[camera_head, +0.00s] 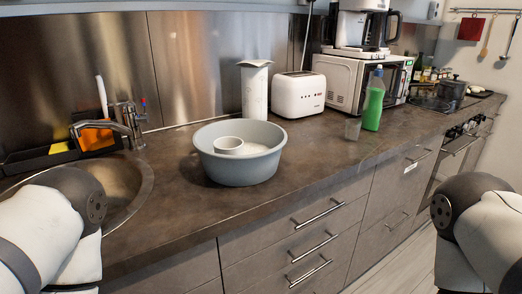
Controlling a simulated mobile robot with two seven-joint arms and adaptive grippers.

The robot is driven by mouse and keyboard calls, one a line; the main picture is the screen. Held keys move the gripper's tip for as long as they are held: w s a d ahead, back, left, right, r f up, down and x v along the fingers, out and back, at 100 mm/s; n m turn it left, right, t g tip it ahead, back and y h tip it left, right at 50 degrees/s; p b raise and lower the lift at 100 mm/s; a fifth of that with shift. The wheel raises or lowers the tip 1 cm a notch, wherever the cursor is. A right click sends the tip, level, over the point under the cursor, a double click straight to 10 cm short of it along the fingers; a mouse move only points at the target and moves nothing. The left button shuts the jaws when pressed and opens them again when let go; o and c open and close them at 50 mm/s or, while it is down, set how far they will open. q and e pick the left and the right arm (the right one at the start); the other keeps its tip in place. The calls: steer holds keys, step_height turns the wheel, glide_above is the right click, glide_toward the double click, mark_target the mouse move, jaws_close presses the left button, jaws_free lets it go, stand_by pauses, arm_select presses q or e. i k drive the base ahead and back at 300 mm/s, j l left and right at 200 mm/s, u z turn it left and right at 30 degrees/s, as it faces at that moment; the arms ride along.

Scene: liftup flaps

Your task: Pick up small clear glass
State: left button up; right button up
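A small clear glass (353,129) stands on the dark brown countertop, just left of a green bottle with a blue cap (374,100) and in front of the microwave. It is see-through and small in the head view. My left arm shows at the lower left and my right arm at the lower right, both in front of the counter's front edge. Neither gripper shows in the picture. Nothing is seen touching the glass.
A grey basin (240,170) with a white bowl (229,145) inside stands mid-counter. A sink with a faucet (125,122) is at left. A white toaster (298,95), a paper roll (255,90) and a microwave (340,82) stand behind. Counter between basin and glass is clear.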

mark_target(352, 128)
steer(key=i+l+u, duration=0.15)
steer(key=l+u, duration=0.15)
steer(key=l, duration=0.3)
steer(key=l+u, duration=0.3)
steer(key=l, duration=0.3)
steer(key=i, duration=0.05)
